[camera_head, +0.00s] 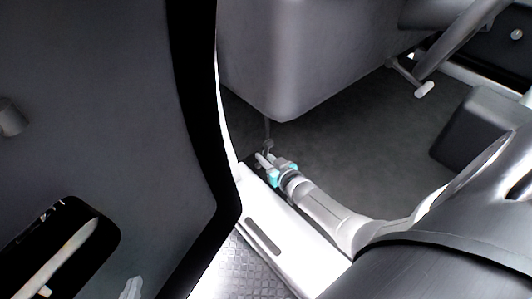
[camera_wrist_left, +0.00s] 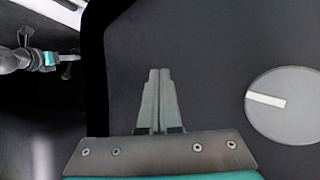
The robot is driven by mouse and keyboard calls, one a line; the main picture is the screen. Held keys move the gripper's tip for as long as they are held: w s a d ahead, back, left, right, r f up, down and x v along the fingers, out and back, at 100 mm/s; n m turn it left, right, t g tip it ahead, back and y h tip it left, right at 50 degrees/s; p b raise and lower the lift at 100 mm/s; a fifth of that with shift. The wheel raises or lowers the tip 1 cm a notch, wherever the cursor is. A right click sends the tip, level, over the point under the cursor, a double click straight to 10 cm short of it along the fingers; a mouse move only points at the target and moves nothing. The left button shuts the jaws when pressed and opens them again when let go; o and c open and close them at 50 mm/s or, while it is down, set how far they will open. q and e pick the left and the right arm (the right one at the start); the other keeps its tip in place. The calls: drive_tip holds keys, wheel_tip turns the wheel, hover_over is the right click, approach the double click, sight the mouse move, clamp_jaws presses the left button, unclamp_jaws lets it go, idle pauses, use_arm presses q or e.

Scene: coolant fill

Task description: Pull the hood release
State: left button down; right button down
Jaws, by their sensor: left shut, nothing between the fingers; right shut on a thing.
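The hood release (camera_head: 267,146) is a small dark handle hanging under the lower edge of the dash panel, in the footwell. My right gripper (camera_head: 264,158) reaches in from the right over the door sill and is shut on it. The fingers partly hide the handle. The left wrist view also shows my right gripper (camera_wrist_left: 64,57) at the upper left, with a small dark part at its fingertips. My left gripper (camera_wrist_left: 160,74) is shut and empty in front of a dark panel. I cannot clearly make it out in the head view.
The open door (camera_head: 110,100) fills the left, with a dark pocket (camera_head: 100,222) low on it. The dash panel (camera_head: 300,60) hangs above the footwell. A pedal (camera_head: 424,90) stands at the upper right. The dark floor (camera_head: 370,140) is clear. A grey disc (camera_wrist_left: 285,122) sits right of my left fingers.

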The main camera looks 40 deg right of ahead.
drive_tip(key=shift+w+a+b, duration=0.15)
drive_tip(key=shift+a+b, duration=0.05)
drive_tip(key=shift+b, duration=0.15)
use_arm(q)
drive_tip(key=shift+w+d+r+t+h, duration=0.1)
drive_tip(key=shift+d+r+t+h, duration=0.2)
drive_tip(key=shift+d+t, duration=0.3)
drive_tip(key=shift+w+d+r+t+h, duration=0.1)
drive_tip(key=shift+d+r+t+h, duration=0.1)
drive_tip(key=shift+d+t+h, duration=0.3)
use_arm(e)
drive_tip(key=shift+w+t, duration=0.1)
drive_tip(key=shift+t, duration=0.3)
drive_tip(key=c, duration=0.8)
unclamp_jaws()
drive_tip(key=shift+r, duration=0.1)
drive_tip(key=shift+c, duration=0.2)
drive_tip(key=shift+d, duration=0.1)
